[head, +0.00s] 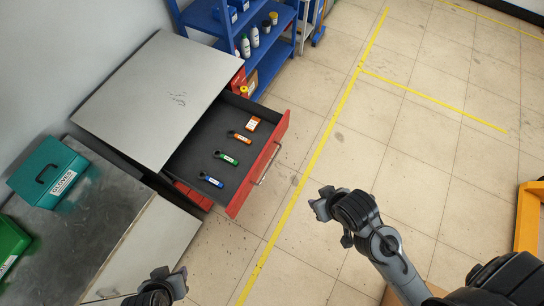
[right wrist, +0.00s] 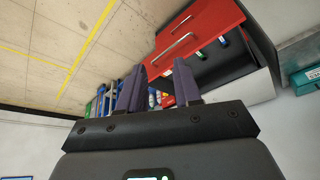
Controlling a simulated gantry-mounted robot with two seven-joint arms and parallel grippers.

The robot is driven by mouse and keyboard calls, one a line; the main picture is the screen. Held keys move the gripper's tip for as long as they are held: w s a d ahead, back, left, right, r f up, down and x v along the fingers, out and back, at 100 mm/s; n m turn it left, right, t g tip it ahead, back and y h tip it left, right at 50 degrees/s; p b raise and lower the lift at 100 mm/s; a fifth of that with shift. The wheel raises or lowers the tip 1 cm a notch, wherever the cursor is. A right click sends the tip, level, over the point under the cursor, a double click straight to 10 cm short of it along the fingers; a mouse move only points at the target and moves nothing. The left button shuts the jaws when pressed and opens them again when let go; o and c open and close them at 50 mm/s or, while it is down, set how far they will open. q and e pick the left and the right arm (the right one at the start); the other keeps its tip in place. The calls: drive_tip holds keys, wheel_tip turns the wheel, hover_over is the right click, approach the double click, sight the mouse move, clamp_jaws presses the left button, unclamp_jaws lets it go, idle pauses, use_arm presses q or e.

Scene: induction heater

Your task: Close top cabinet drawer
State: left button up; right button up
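The top cabinet drawer (head: 262,163) is pulled far out of the grey-topped cabinet (head: 150,88). It has a red front with a metal handle (head: 268,164). Several small tools and an orange item lie inside it. The red drawer front (right wrist: 205,25) also shows in the right wrist view, with a second handle below the top one. My right gripper (head: 322,205) is to the right of the drawer front, apart from it. In the right wrist view its two fingers (right wrist: 158,90) are spread with nothing between them. My left gripper (head: 168,278) is at the bottom edge, away from the drawer; its fingers are unclear.
A metal workbench (head: 110,215) with a teal glove box (head: 48,172) and a green box (head: 10,245) is left of the drawer. A blue shelf (head: 205,18) with bottles stands behind the cabinet. The tiled floor right of the drawer is open. An orange frame (head: 528,220) stands at far right.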

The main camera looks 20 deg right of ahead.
drive_tip(key=w+m+t, duration=0.1)
drive_tip(key=w+a+m+t, duration=0.1)
drive_tip(key=w, duration=0.1)
drive_tip(key=w+m, duration=0.1)
drive_tip(key=shift+w+a+r+t+y, duration=0.1)
drive_tip(key=shift+w+a+t+y, duration=0.1)
drive_tip(key=shift+a+t+y, duration=0.2)
drive_tip(key=c, duration=0.5)
drive_tip(key=shift+w+a+f+m+t+y, duration=0.2)
drive_tip(key=shift+w+f+m+t, duration=0.15)
drive_tip(key=shift+w+f+m, duration=0.15)
drive_tip(key=shift+w+a+f+m+t+y, duration=0.25)
drive_tip(key=shift+w+m+t, duration=0.15)
drive_tip(key=shift+w, duration=0.15)
clamp_jaws()
drive_tip(key=m+t+y+b, duration=0.6)
drive_tip(key=y+b, duration=0.3)
drive_tip(key=b, duration=2.8)
approach(271, 151)
drive_tip(key=shift+h, duration=0.25)
drive_tip(key=b+x, duration=0.1)
drive_tip(key=x, duration=0.1)
drive_tip(key=b+x, duration=0.1)
drive_tip(key=x, duration=0.1)
drive_tip(key=r+b+x, duration=0.1)
drive_tip(key=shift+w+a, duration=0.15)
drive_tip(key=shift+a, duration=0.3)
drive_tip(key=shift+w+a, duration=0.3)
drive_tip(key=shift+w, duration=0.1)
